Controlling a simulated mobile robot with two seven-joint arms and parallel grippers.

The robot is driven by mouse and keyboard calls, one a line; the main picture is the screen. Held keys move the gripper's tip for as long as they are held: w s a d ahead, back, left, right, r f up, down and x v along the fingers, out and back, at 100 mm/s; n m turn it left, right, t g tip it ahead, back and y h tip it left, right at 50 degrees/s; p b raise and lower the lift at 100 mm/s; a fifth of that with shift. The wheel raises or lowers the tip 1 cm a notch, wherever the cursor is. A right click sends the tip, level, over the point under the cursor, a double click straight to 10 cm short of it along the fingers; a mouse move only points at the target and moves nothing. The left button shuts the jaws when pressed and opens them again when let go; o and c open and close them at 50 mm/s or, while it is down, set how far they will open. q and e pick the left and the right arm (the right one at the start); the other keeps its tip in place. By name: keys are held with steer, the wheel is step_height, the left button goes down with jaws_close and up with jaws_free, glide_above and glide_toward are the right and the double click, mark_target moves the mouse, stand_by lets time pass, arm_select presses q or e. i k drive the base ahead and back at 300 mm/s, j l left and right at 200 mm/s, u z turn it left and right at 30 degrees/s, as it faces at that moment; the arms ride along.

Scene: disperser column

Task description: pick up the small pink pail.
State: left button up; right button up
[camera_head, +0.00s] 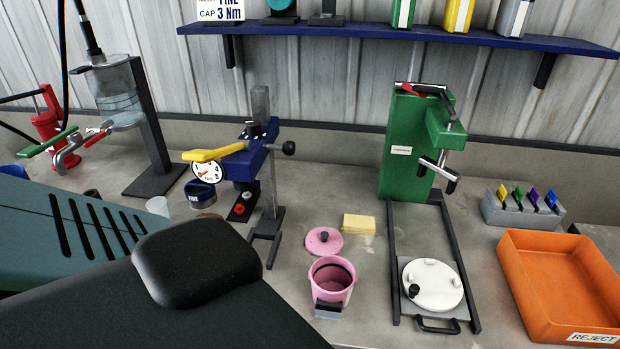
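The small pink pail (331,294) stands upright and open on the grey bench, right of the middle of the head view. Its inside looks dark pink, with a dark band below the rim. A small dark and light grey piece sits at its front foot. A round pink lid (333,248) with a dark knob lies on the bench just behind the pail, apart from it. Neither of my grippers shows in the view.
A yellow block (359,225) lies behind the pail. A blue stand (247,165) with a yellow lever is left of it. A green press (411,150) with a framed white disc (450,292) and an orange tray (525,285) are right. Large dark bodies cover the lower left.

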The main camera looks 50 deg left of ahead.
mark_target(332, 278)
steer(key=i+l+u, duration=0.1)
steer(key=u, duration=0.25)
steer(key=l+u, duration=0.25)
steer(key=u, duration=0.15)
steer(key=i+l+u, duration=0.1)
steer(key=l+u, duration=1.05)
